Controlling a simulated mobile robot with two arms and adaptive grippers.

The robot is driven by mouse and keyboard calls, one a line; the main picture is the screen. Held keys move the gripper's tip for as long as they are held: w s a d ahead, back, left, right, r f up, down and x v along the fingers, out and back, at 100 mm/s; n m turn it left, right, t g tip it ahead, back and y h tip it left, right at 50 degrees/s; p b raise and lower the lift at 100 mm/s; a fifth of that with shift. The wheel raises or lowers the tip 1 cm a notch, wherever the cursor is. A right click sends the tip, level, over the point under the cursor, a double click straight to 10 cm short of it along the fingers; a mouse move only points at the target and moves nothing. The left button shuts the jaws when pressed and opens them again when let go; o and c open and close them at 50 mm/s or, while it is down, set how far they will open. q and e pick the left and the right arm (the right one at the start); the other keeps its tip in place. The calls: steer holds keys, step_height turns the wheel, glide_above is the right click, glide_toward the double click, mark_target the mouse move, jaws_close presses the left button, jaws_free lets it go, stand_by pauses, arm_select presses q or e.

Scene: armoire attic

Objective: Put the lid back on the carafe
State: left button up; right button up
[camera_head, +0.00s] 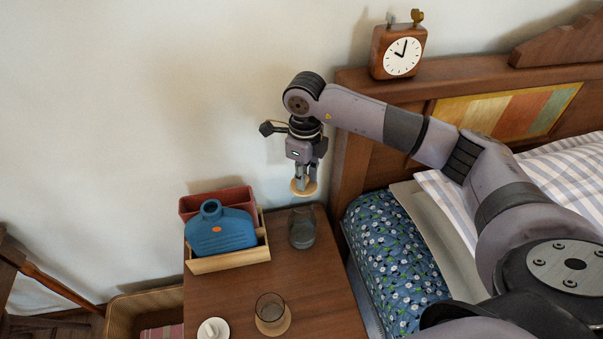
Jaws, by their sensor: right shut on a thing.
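The carafe (302,230) is a dark, see-through glass vessel standing upright near the back right of the wooden nightstand. My right gripper (305,181) points down above it and is shut on a round, pale wooden lid (303,188). The lid is roughly level and appears apart from the carafe, over its mouth; the exact gap and centring are hard to tell from this angle. My left gripper is out of view.
On the nightstand (312,288) stand a wooden box (232,262) holding a blue bottle (220,236), a glass on a coaster (271,311) and a white round item (213,329). The bed (395,255) borders the right side. A clock (398,50) sits on the headboard.

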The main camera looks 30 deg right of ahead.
mark_target(303, 194)
steer(key=shift+s+a, duration=0.2)
steer(key=shift+a, duration=0.2)
steer(key=shift+a+f+b, duration=0.1)
steer(key=shift+f+b, duration=0.05)
steer(key=shift+b, duration=0.15)
steer(key=shift+f+b, duration=1.85)
steer(key=shift+f, duration=1)
steer(key=shift+r, duration=0.1)
steer(key=shift+f+b, duration=0.2)
steer(key=shift+b, duration=0.25)
steer(key=o, duration=1)
steer(key=shift+c, duration=0.2)
